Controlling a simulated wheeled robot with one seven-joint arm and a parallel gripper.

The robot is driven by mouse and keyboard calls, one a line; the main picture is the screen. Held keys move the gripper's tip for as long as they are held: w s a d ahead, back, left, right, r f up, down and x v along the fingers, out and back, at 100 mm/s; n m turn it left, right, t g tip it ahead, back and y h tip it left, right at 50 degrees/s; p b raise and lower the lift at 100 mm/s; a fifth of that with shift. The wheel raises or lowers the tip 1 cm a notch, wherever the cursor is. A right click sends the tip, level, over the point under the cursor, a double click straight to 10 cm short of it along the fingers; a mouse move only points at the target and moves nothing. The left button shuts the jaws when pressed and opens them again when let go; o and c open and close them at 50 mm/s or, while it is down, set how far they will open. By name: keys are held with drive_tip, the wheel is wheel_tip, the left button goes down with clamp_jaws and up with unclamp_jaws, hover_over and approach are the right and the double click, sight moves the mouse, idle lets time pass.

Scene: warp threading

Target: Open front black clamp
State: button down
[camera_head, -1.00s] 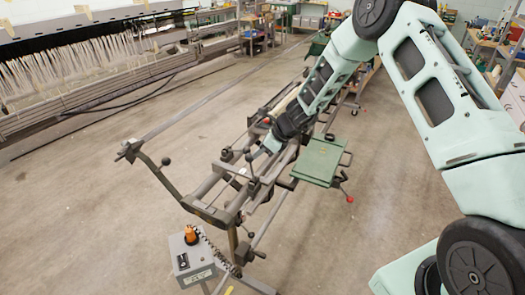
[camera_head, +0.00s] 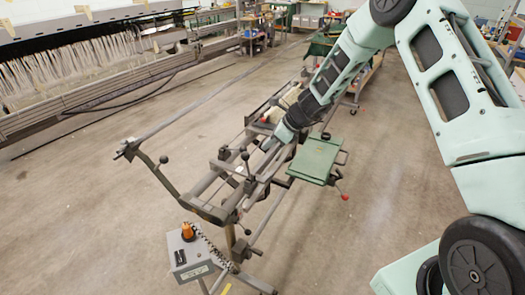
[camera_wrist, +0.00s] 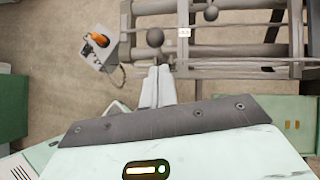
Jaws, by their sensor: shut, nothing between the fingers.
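A dark clamp lever with a round black knob (camera_head: 245,155) stands on the grey metal frame (camera_head: 200,209), near its front part. In the wrist view a black ball knob (camera_wrist: 155,38) lies just beyond my fingertips, and a second dark knob (camera_wrist: 211,13) is farther up and right. My gripper (camera_wrist: 158,68) is shut and empty, its pale fingers close together. A small gap shows between the fingertips and the nearer knob. In the head view my gripper (camera_head: 267,147) is just right of the clamp knob. The clamp's lower part is hard to make out.
A grey control box (camera_head: 191,257) with an orange button stands at the frame's front end. A green plate (camera_head: 316,159) juts out right of the frame.

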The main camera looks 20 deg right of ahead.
drive_tip(key=w+r+b+v, duration=0.1)
drive_tip(key=v, duration=0.6)
drive_tip(key=shift+a, duration=0.35)
